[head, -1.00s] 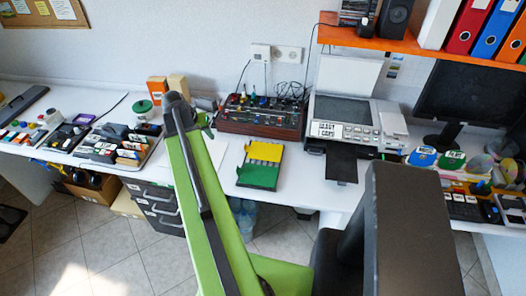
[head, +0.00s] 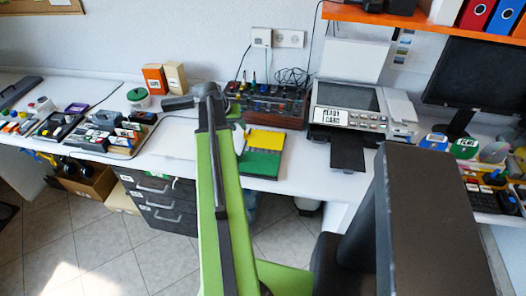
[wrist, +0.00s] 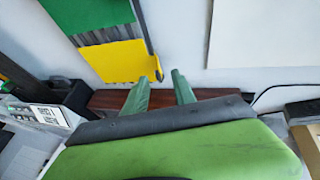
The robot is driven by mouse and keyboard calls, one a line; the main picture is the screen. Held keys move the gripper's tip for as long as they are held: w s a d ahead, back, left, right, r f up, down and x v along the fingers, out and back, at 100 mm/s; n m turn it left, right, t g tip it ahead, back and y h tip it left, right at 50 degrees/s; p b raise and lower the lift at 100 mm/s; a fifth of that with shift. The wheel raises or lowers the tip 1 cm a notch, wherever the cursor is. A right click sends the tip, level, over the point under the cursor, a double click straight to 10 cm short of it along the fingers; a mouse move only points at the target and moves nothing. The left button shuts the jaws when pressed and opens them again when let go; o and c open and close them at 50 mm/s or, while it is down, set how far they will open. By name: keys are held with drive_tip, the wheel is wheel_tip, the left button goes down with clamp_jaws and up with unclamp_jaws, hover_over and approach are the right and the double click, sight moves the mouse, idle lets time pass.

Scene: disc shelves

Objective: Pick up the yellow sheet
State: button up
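The yellow sheet (head: 266,138) lies on the white desk at the far end of a dark tray, with a green sheet (head: 258,165) at its near end. In the wrist view the yellow sheet (wrist: 118,62) is left of the fingers, beside the green sheet (wrist: 92,13). In the head view the gripper is mostly hidden behind my arm, left of the tray.
A brown box with knobs and cables (head: 268,106) stands behind the tray. A printer (head: 350,98) stands to the right. A pale flat panel (wrist: 265,35) lies left of the tray in the head view. Small goods crowd the desk's left end.

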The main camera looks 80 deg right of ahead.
sight(245, 134)
drive_tip(key=shift+s+d+f, duration=0.1)
drive_tip(key=shift+d+f, duration=0.05)
drive_tip(key=shift+f, duration=0.15)
drive_tip(key=b+x, duration=0.4)
drive_tip(key=x, duration=0.1)
drive_tip(key=shift+s+f+b, duration=0.1)
drive_tip(key=shift+f+b, duration=0.15)
drive_tip(key=shift+b, duration=0.1)
drive_tip(key=shift+r, duration=0.2)
clamp_jaws()
